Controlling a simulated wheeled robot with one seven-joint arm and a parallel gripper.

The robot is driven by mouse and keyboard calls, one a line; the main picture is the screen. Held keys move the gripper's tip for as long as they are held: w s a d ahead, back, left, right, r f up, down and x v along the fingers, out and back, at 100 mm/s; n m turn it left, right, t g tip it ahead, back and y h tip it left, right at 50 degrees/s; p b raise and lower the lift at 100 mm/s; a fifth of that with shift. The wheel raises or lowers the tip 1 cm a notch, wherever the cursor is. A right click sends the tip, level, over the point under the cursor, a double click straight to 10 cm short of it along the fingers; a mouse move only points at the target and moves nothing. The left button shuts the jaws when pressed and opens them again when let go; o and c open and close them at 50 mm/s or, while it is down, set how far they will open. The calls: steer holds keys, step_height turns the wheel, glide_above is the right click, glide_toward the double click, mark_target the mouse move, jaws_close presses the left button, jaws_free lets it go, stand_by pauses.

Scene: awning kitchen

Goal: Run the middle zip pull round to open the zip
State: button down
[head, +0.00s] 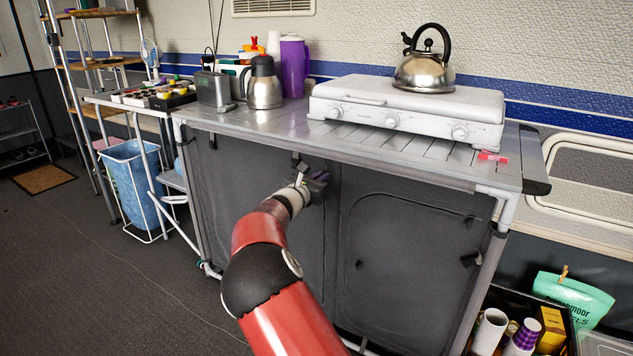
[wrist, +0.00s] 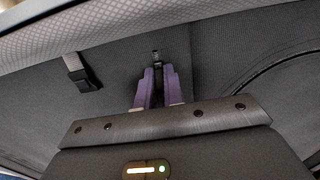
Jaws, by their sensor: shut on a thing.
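The grey fabric front of the kitchen unit (head: 400,265) has a curved zip line around its right panel; part of a dark curved line also shows at the right of the wrist view (wrist: 262,82). My gripper (head: 322,175) is at the upper middle of the front, under the worktop. In the wrist view its purple fingers (wrist: 157,82) are close together on a small dark zip pull (wrist: 156,56), which shows just beyond the tips. The fingers hide most of the pull. The fabric around it looks closed. In the head view my gripper hides the pull.
A strap with a black buckle (wrist: 82,73) hangs left of the fingers. The worktop (head: 285,125) overhangs above, carrying a white stove (head: 400,108), a kettle (head: 424,70) and a steel jug (head: 264,88). A crate of goods stands at lower right. The floor at left is clear.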

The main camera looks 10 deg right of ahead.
steer(key=shift+r, duration=0.25)
steer(key=c, duration=1.6)
jaws_free()
steer(key=shift+c, duration=0.2)
steer(key=shift+o, duration=0.7)
steer(key=b+v, duration=0.1)
steer(key=v, duration=0.6)
steer(key=shift+s+a, duration=0.25)
steer(key=shift+s, duration=0.1)
